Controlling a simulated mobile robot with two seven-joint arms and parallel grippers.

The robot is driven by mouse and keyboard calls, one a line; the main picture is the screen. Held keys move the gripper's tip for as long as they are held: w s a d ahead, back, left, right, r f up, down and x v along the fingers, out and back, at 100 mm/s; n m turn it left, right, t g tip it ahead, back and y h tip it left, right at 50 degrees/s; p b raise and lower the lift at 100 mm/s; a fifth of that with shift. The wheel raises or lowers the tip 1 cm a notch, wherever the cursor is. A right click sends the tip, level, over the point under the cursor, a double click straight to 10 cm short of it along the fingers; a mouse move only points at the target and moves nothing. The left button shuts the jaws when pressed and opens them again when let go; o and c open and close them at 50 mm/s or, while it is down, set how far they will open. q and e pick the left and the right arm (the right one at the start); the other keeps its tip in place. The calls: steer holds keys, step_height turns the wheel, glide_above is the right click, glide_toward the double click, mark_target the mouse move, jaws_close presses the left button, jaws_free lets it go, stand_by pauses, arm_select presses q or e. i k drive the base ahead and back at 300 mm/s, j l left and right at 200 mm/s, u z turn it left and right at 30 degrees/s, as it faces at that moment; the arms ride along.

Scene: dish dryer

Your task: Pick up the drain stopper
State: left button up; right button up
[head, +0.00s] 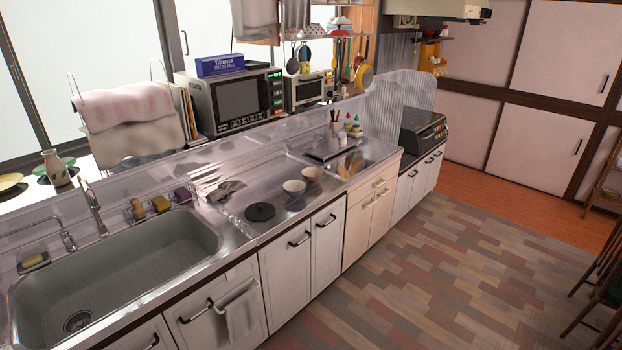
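A round, flat black disc that looks like the drain stopper (260,212) lies on the metal counter (232,228), right of the sink. It is near the counter's front edge. Two small bowls stand right of it, a pale one (294,187) and a second one (312,173) further along. The sink (140,262) is empty, and its round drain (78,321) shows at the lower left. Neither of my grippers is in view.
A faucet (92,208) rises behind the sink, with a yellow sponge (161,203) nearby. A towel (240,312) hangs on a cabinet handle below. The patterned floor (430,270) in front of the cabinets is clear.

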mark_target(262, 211)
steer(key=i+l+u, duration=0.1)
steer(key=u, duration=0.35)
steer(key=i+l+u, duration=0.15)
steer(key=u, duration=0.35)
steer(key=i+l+u, duration=0.1)
steer(key=l+u, duration=0.15)
steer(key=u, duration=0.2)
steer(key=i+l+u, duration=0.25)
steer(key=l, duration=0.25)
steer(key=l+u, duration=0.25)
steer(key=l, duration=0.25)
steer(key=l+u, duration=0.15)
steer(key=l, duration=0.95)
steer(key=i, duration=0.05)
